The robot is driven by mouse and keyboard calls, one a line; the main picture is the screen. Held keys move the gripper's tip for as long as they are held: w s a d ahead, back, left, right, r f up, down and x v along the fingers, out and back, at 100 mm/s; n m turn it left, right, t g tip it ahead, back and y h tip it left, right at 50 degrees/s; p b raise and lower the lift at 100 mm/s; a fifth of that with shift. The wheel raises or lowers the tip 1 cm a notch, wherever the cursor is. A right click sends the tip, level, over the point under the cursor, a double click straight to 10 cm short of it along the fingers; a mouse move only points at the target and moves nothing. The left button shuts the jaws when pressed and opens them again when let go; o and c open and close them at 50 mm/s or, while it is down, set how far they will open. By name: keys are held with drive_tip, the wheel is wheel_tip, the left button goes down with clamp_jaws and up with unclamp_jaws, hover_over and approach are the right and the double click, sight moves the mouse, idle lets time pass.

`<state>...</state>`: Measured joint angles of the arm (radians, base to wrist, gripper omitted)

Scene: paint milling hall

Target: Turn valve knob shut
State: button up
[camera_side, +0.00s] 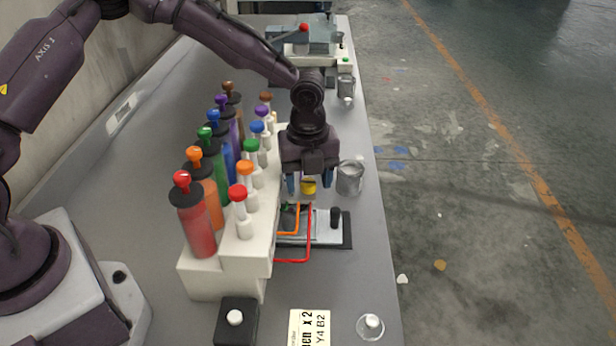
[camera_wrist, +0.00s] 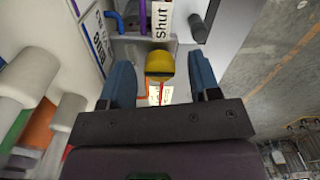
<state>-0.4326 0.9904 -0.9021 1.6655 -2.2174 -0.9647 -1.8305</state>
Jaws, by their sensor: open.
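A yellow knob (camera_side: 309,186) shows below my gripper (camera_side: 308,188) in the side view, partly hidden by the fingers. In the wrist view the yellow knob (camera_wrist: 160,66) lies between the two blue fingertips of my gripper (camera_wrist: 160,64), with a gap on both sides. The fingers are open and point down. A white label reading "Shut" (camera_wrist: 161,20) is just beyond the knob. Several white valves with coloured knobs stand on a pale block (camera_side: 215,280), among them a red knob (camera_side: 238,192) and an orange knob (camera_side: 246,168).
Several coloured bottles, such as a red one (camera_side: 196,222), stand behind the valves. A metal can (camera_side: 349,178) is right of my gripper. Red tubing (camera_side: 292,261) runs by a plate with a black post (camera_side: 336,217). A printed card (camera_side: 309,328) lies in front.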

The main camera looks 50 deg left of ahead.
drive_tip(key=shift+f, duration=0.1)
drive_tip(key=shift+c, duration=0.3)
drive_tip(key=c, duration=0.9)
drive_tip(key=shift+m, duration=0.3)
drive_tip(key=m, duration=0.3)
drive_tip(key=shift+m, duration=0.3)
drive_tip(key=m, duration=1.3)
drive_tip(key=shift+s+m, duration=0.1)
drive_tip(key=shift+m, duration=0.2)
